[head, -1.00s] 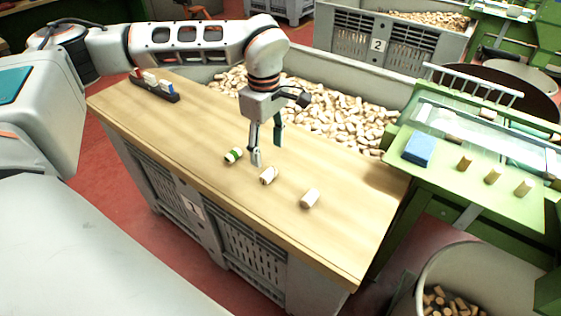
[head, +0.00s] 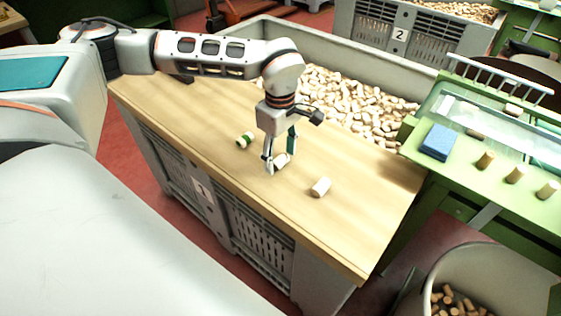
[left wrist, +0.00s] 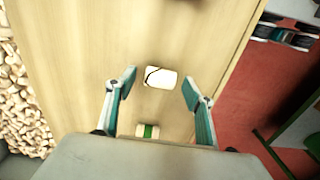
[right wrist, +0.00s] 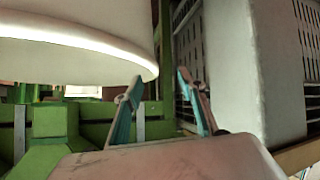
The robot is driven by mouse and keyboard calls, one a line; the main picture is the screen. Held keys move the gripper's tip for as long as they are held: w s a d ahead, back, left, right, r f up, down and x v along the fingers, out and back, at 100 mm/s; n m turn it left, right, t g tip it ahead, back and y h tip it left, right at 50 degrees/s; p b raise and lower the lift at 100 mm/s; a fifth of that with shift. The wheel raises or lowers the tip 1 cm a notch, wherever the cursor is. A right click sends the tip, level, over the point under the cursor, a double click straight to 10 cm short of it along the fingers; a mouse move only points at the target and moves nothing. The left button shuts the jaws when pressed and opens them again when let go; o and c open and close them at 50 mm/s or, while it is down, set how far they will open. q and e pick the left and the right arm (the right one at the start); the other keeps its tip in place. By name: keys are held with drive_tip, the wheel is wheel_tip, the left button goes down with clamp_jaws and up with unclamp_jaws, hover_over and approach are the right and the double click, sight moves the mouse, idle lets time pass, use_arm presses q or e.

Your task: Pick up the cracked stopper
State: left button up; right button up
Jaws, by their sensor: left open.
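The cracked stopper (left wrist: 160,77) is pale, with a dark crack line across one corner. It lies on the wooden tabletop between the spread fingers of my left gripper (left wrist: 160,76). In the head view this stopper (head: 282,160) is the middle one of three, partly covered by a finger of my left gripper (head: 281,152). The left gripper is open and points down, with nothing held. A green-banded stopper (head: 245,139) lies to the left, and a plain one (head: 320,187) to the right. My right gripper (right wrist: 160,76) is open and empty, away from the tabletop.
The wooden tabletop (head: 215,115) is mostly bare around the stoppers. A large crate of corks (head: 345,108) is behind it. At right, a green bench (head: 470,183) holds a blue block (head: 439,141) and several corks. A round bin (head: 450,262) stands at lower right.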

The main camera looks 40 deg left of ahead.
use_arm(q)
drive_tip(key=c, duration=0.8)
drive_tip(key=shift+r, duration=0.15)
